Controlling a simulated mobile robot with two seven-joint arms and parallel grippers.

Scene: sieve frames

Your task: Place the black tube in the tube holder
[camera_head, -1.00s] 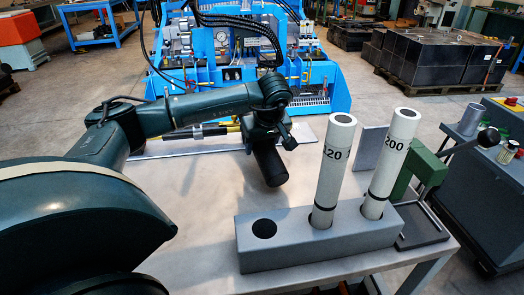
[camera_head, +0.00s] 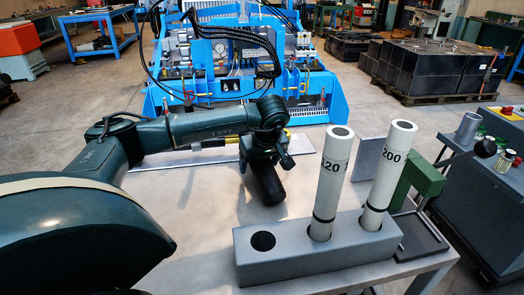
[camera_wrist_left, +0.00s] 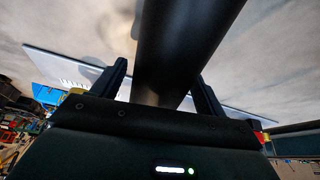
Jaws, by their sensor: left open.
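The black tube (camera_head: 268,188) is at the middle of the table, below my left wrist, left of the white tubes. My left gripper (camera_head: 265,163) is at its upper part. In the left wrist view the black tube (camera_wrist_left: 190,35) runs between the two fingers (camera_wrist_left: 158,78), which stand apart on either side of it; whether they touch it I cannot tell. The grey tube holder (camera_head: 290,264) has an empty round hole (camera_head: 263,241) at its left end. My right gripper is not in view.
The metal table (camera_head: 190,235) is clear left of the holder. A green and grey fixture with a lever (camera_head: 425,178) stands right of the holder. A thin plate (camera_head: 225,150) lies at the table's back, with a blue machine (camera_head: 235,60) beyond.

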